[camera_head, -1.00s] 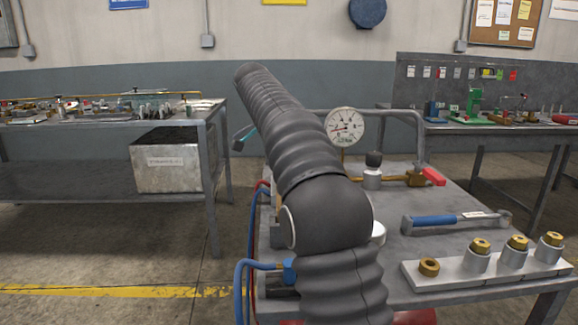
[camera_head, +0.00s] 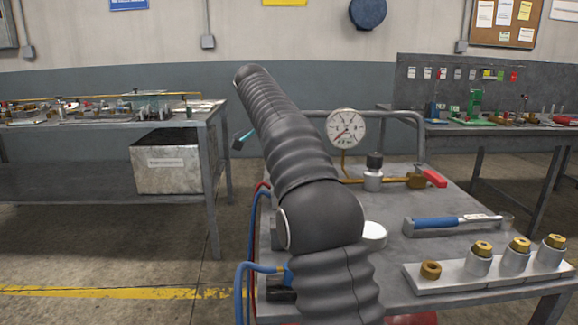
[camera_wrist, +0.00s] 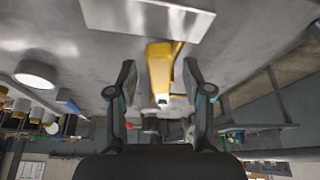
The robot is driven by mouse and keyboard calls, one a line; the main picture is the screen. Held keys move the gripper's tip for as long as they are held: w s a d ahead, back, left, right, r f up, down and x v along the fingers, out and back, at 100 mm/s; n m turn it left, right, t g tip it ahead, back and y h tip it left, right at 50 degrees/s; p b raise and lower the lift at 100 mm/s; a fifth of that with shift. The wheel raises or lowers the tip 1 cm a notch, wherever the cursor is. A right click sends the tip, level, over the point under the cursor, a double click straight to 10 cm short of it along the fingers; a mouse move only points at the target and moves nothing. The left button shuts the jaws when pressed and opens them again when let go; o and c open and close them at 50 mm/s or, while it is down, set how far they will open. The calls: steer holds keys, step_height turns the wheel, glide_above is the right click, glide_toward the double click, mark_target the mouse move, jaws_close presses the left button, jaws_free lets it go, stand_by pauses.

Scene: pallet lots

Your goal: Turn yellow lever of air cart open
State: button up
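The yellow lever (camera_wrist: 160,68) shows in the wrist view, hanging in the gap between the fingers of my gripper (camera_wrist: 159,92). My gripper is open, with clear space between each finger and the lever. In the head view my dark ribbed arm covers the gripper and the lever. The air cart (camera_head: 455,240) is a grey-topped cart with a metal rail. A round pressure gauge (camera_head: 346,129) and a brass valve with a red handle (camera_head: 434,178) stand near its back edge.
A blue-handled tool (camera_head: 440,222) and a pale block with brass fittings (camera_head: 440,283) lie on the cart top. Blue hoses (camera_head: 240,285) run by its left side. Benches stand at the left (camera_head: 100,123) and right (camera_head: 480,130). Floor is free at the left.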

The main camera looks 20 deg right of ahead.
steer(key=shift+a+r, duration=0.15)
steer(key=shift+a+r, duration=0.3)
steer(key=shift+r, duration=0.15)
steer(key=a, duration=1.1)
steer(key=shift+s+a, duration=0.2)
steer(key=shift+a, duration=0.2)
